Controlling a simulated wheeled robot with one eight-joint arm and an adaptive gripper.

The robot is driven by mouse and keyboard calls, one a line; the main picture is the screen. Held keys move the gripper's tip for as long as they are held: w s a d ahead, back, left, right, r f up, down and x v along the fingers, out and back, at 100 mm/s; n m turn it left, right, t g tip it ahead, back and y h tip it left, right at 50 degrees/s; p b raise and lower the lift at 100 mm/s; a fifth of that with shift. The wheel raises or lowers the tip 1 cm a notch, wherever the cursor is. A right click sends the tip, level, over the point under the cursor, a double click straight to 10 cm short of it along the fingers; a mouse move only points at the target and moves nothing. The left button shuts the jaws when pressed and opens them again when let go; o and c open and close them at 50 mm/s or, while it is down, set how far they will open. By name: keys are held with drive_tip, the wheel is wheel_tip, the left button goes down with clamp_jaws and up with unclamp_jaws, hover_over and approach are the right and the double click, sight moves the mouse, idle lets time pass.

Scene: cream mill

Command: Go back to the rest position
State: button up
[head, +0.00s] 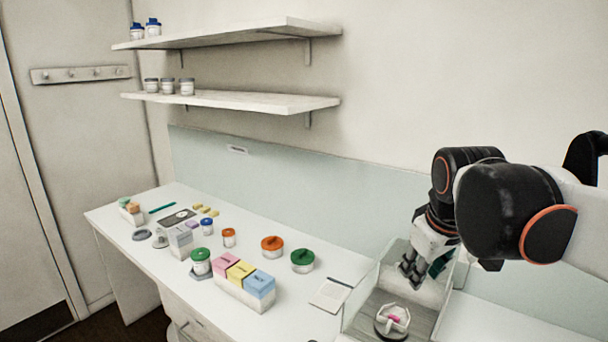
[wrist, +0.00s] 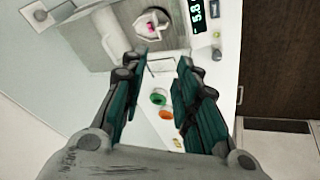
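My gripper (head: 425,272) hangs above the right part of the bench, over the glass-walled balance (head: 376,283). In the wrist view, my gripper (wrist: 162,66) has its two teal-padded fingers spread apart with nothing between them. A small white dish (head: 397,315) with something pink in it sits on the balance pan, below and apart from the fingers. The dish also shows in the wrist view (wrist: 143,28). Beside it, the balance display (wrist: 196,14) shows green digits, cut off by the picture edge.
A notepad with a pen (head: 329,296) lies left of the balance. Two shelves (head: 230,101) hang on the wall. The bench's front edge borders open floor.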

drive_tip(key=s+a+f+m+t+b, duration=0.1)
drive_tip(key=s+f+b, duration=0.3)
drive_tip(key=f, duration=0.5)
drive_tip(key=s+a+f+m+t+b, duration=0.1)
drive_tip(key=s+f+m+b, duration=0.3)
drive_tip(key=s+f, duration=0.5)
drive_tip(key=shift+s+y, duration=0.2)
drive_tip(key=shift+y, duration=0.1)
drive_tip(key=shift+d, duration=0.1)
idle(0.8)
